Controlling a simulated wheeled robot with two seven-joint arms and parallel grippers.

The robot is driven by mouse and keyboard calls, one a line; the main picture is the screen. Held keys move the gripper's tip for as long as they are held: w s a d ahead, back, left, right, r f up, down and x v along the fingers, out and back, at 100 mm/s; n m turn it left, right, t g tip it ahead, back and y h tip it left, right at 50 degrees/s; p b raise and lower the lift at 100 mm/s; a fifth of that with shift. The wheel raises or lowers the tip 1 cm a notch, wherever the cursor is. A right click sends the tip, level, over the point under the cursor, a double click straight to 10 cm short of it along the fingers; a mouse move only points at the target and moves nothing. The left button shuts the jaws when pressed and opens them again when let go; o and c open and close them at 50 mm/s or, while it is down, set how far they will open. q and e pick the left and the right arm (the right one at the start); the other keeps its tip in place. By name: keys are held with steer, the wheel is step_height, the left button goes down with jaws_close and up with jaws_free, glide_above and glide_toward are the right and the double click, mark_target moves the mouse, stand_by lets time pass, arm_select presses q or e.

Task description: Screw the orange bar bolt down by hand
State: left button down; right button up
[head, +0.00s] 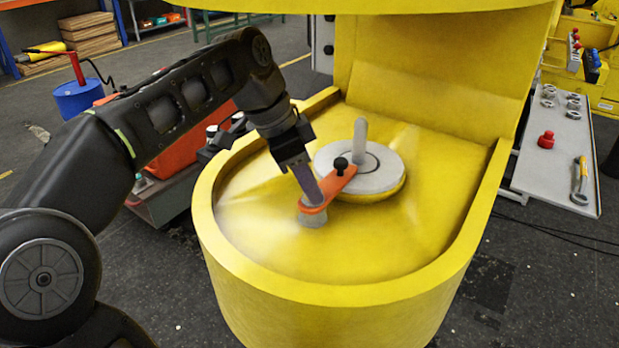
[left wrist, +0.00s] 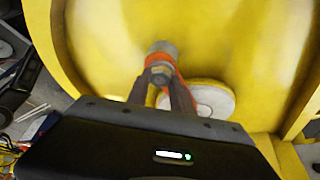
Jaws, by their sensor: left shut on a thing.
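The orange bar (head: 337,186) lies between a grey round post (head: 312,217) and a pale grey round plate (head: 378,181) on the yellow housing. A black knob (head: 341,165) stands at the bar's plate end. My left gripper (head: 313,200) comes down over the post end of the bar. In the left wrist view, the grey hex head of the bolt (left wrist: 161,73) sits between the two fingertips of my left gripper (left wrist: 161,80), which is shut on it. In the head view the fingers hide the bolt. My right gripper is not in view.
A grey upright pin (head: 360,139) rises from the round plate close to my left gripper. The raised yellow rim (head: 345,296) curves around the work area. A side table (head: 556,176) at the right holds several rings, a red part (head: 546,140) and a yellow-handled tool (head: 580,181).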

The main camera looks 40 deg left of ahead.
arm_select(q)
steer(key=shift+r, duration=0.25)
steer(key=c, duration=1.5)
jaws_free()
steer(key=o, duration=0.4)
steer(key=shift+f, duration=0.15)
